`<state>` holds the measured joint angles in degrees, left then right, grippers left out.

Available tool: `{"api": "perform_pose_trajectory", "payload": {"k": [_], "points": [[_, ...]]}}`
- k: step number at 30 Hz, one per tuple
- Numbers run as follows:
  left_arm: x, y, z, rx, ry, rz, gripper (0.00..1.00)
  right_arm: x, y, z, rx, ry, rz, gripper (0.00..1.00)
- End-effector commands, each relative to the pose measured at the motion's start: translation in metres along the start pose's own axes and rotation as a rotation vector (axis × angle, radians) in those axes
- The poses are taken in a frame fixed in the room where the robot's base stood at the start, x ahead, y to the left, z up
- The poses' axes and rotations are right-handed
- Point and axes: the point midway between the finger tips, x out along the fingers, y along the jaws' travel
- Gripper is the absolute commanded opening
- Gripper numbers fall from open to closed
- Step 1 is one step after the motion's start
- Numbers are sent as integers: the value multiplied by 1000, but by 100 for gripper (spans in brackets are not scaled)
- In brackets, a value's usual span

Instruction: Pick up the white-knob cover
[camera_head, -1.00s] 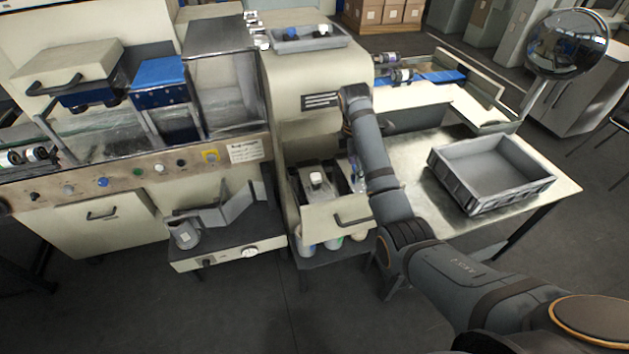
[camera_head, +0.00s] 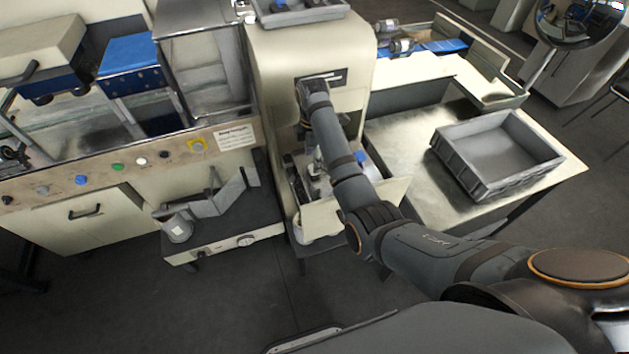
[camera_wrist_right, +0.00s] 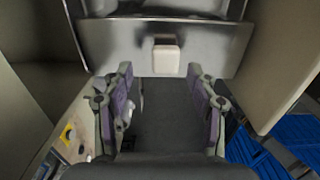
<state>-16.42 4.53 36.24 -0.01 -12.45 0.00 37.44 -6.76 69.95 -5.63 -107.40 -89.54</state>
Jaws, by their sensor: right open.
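The white knob (camera_wrist_right: 166,58) stands on a grey metal cover (camera_wrist_right: 120,42) in the right wrist view, ahead of my right gripper (camera_wrist_right: 162,100). The two fingers are wide apart with nothing between them, and the knob lies just beyond their tips, roughly centred. In the head view my right gripper (camera_head: 317,160) is inside the machine's open bay above the drawer. My right forearm hides part of the bay there, and the knob is hard to make out. My left gripper is not in view.
A cream drawer front (camera_head: 320,216) closes the bay's near side, and a blue knob (camera_head: 361,157) shows right of my arm. Cream walls flank the gripper in the wrist view. A grey crate (camera_head: 497,153) sits on the right table. A grey tray (camera_head: 298,12) lies on top.

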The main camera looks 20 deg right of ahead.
Motion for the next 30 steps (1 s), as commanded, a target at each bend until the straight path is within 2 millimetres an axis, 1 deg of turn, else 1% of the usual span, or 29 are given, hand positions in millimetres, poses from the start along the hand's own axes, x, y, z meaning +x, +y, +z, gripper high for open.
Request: {"api": "perform_pose_trajectory", "payload": {"k": [1,3,5,7,11,15,28,30], "points": [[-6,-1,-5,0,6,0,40,7,-4,1,0,0,-7,58],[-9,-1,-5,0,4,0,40,20,-8,3,0,0,-8,58],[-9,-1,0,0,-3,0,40,30,-7,3,-1,0,-5,58],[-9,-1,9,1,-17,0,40,38,-7,3,-1,0,-4,58],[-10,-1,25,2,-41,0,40,43,-6,3,-1,0,-1,58],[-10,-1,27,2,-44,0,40,43,-6,3,-1,0,-1,58],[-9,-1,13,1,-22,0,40,42,-6,3,-1,0,-2,0],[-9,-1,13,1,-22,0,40,42,-6,3,-1,-1,-2,0]]}}
